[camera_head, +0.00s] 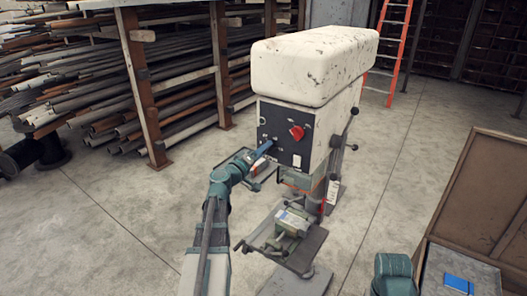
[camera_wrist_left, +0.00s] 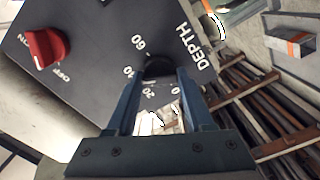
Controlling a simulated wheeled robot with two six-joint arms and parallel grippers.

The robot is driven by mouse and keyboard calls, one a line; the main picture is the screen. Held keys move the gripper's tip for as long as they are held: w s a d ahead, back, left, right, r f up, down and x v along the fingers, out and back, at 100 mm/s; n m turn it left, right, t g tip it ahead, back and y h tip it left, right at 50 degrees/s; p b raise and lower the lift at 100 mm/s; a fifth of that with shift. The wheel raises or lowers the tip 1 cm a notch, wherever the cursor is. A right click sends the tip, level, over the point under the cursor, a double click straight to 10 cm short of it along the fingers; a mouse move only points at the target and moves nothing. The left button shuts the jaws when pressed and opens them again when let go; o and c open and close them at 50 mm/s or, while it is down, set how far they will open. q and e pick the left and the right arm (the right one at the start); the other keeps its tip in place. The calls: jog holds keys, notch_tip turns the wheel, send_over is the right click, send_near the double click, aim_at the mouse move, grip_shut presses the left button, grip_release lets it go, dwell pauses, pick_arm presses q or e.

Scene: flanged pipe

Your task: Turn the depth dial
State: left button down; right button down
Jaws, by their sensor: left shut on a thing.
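The depth dial (camera_wrist_left: 158,68) is a dark round knob on the black front panel (camera_wrist_left: 95,60), beside the printed word DEPTH and a ring of numbers. My left gripper (camera_wrist_left: 160,85) is shut on it, with one blue finger on each side. In the head view my left gripper (camera_head: 262,150) reaches the panel of the drill press (camera_head: 315,70) from the left, and hides the dial there. My right gripper is not in view; only part of my right arm shows at the bottom right.
A red switch knob (camera_head: 296,132) sits on the same panel, close to the dial. A vise (camera_head: 291,223) stands on the press table below. Pipe racks (camera_head: 140,80) stand at the left, an open box (camera_head: 490,190) at the right.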

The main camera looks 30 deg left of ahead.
pick_arm(q)
jog(key=shift+c, duration=1.4)
grip_release()
jog(key=s+a, duration=0.1)
jog(key=s, duration=1.3)
jog(key=shift+w, duration=0.1)
